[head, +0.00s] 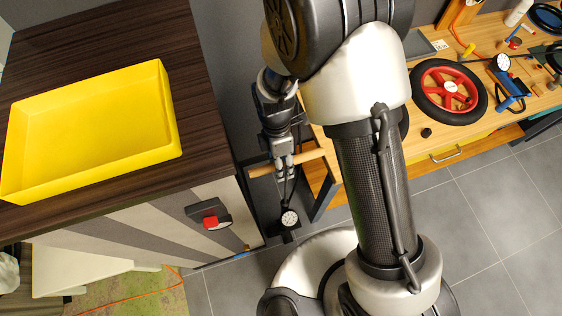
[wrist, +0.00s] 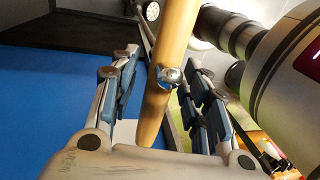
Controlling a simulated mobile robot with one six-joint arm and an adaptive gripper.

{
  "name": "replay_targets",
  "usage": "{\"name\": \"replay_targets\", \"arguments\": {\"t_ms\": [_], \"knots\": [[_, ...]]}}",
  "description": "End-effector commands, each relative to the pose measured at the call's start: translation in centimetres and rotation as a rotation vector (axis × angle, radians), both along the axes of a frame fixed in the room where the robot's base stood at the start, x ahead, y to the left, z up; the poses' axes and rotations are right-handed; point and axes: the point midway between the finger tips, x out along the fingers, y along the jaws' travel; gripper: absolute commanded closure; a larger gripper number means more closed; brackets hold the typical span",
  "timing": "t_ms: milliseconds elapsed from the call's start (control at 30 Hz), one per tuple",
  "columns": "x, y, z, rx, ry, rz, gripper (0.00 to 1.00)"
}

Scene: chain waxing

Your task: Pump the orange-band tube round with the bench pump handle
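The bench pump's wooden handle (head: 312,155) is a pale bar between the brown cabinet and the wooden bench. Its dark floor pump shows a round white gauge (head: 289,218) below. My gripper (head: 284,172) points down at the handle's middle. In the wrist view the handle (wrist: 178,35) runs lengthwise between my two fingers (wrist: 157,68), with a metal fitting at its middle. The fingers stand apart, with gaps visible on both sides of the handle. I cannot make out an orange-band tube for certain.
A red-rimmed wheel with a black tyre (head: 449,92) lies on the bench, with a blue gauged tool (head: 509,82) to its right. A yellow tray (head: 95,125) sits on the cabinet (head: 190,70). A red switch (head: 210,222) is on the cabinet's front.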

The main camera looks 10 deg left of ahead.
Motion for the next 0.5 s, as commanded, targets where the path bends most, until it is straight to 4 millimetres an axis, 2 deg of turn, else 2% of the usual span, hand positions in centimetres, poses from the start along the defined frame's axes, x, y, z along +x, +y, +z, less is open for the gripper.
{"name": "replay_targets", "arguments": {"t_ms": [67,500], "knots": [[0.00,0.00,0.01,0.000,0.000,0.000,0.63],[0.00,0.00,0.03,0.000,0.000,0.000,0.93]]}}
